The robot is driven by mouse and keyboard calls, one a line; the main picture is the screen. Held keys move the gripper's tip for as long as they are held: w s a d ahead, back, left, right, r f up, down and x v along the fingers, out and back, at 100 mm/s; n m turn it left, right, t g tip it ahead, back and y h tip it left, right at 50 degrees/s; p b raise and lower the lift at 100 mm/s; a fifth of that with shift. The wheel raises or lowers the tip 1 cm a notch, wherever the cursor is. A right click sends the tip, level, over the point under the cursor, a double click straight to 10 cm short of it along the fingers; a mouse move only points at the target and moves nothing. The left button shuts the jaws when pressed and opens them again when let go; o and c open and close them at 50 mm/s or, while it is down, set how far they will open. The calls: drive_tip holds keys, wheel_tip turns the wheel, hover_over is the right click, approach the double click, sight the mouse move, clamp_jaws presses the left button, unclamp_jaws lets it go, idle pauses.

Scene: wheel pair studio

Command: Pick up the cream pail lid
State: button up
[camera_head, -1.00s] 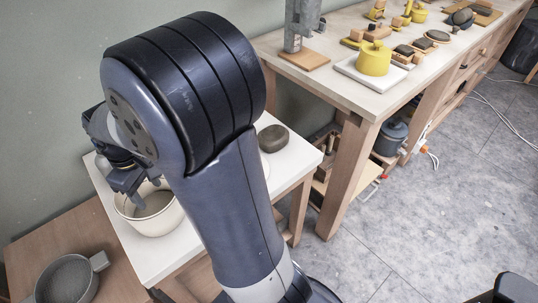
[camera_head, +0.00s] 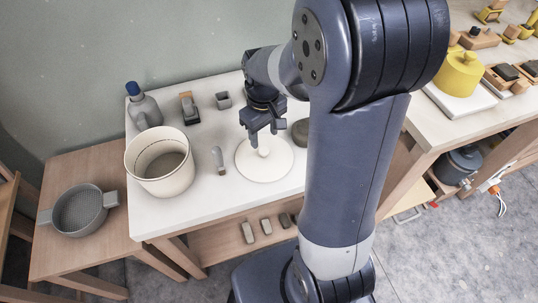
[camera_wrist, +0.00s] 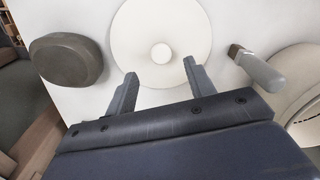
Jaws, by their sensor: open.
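The cream pail lid (camera_head: 262,166) is a flat round disc with an upright knob at its centre, lying on the white table. In the wrist view the lid (camera_wrist: 135,55) lies beyond my fingertips, with its round knob (camera_wrist: 161,53) facing the camera. My gripper (camera_head: 262,130) is open above the knob in the head view. In the wrist view my gripper (camera_wrist: 158,70) has its two fingers apart, with the knob between their lines and a little ahead of the tips. The cream pail (camera_head: 160,165) stands open to the left of the lid.
A small grey-handled tool (camera_head: 219,160) lies between pail and lid. A dark stone-like block (camera_head: 301,132) sits right of the lid. A blue-capped bottle (camera_head: 143,106), a small brush-like item (camera_head: 188,108) and a grey cup (camera_head: 223,100) stand behind. A grey pot (camera_head: 79,210) is on the lower wooden table.

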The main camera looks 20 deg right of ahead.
sight(264, 150)
wheel_tip(264, 150, down, 7)
drive_tip(key=shift+r+b, duration=0.15)
drive_tip(key=shift+b, duration=0.25)
drive_tip(key=shift+a, duration=0.1)
drive_tip(key=c, duration=1)
drive_tip(key=shift+r, duration=0.1)
